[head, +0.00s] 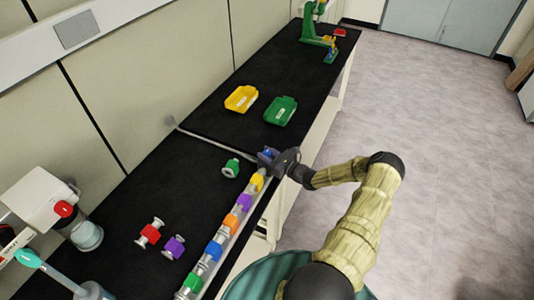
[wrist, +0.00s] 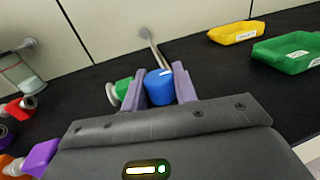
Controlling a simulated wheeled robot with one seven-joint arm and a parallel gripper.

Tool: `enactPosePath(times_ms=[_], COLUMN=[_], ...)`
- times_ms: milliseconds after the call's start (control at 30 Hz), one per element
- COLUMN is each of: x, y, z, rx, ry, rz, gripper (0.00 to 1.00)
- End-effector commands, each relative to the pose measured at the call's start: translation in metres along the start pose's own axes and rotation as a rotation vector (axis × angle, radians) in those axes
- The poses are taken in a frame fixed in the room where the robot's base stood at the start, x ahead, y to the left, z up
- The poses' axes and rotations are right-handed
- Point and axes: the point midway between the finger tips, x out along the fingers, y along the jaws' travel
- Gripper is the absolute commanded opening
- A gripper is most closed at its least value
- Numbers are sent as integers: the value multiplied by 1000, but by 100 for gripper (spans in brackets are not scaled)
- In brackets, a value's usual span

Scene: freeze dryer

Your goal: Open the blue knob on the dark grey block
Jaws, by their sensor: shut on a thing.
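The blue knob (wrist: 160,88) sits between the two fingers of my gripper (wrist: 166,92) in the wrist view, and the gripper is shut on it. In the head view my gripper (head: 268,156) is at the far end of the row of coloured valves, with a bit of blue showing at its fingers. The dark grey block under the knob is hidden by my gripper, so I cannot tell how far the knob is turned.
A row of coloured valves (head: 214,250) runs along the bench edge towards me. A green-knobbed valve (head: 231,168) stands close left of my gripper. Red (head: 150,233) and purple (head: 174,246) pieces lie nearer. Yellow (head: 241,98) and green (head: 281,110) trays lie beyond.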

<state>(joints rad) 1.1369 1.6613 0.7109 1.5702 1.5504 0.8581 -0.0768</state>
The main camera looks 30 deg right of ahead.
Motion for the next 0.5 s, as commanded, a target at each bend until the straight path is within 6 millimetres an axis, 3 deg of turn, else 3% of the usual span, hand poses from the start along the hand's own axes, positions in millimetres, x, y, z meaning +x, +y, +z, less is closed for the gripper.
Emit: enactPosePath(times_ms=[33,133,500], x=[0,0,-4], y=[-1,-1,0], z=[0,0,-1], rx=[-1,-1,-1], ry=[-1,-1,0], rz=[-2,-1,1], gripper=[32,49,49])
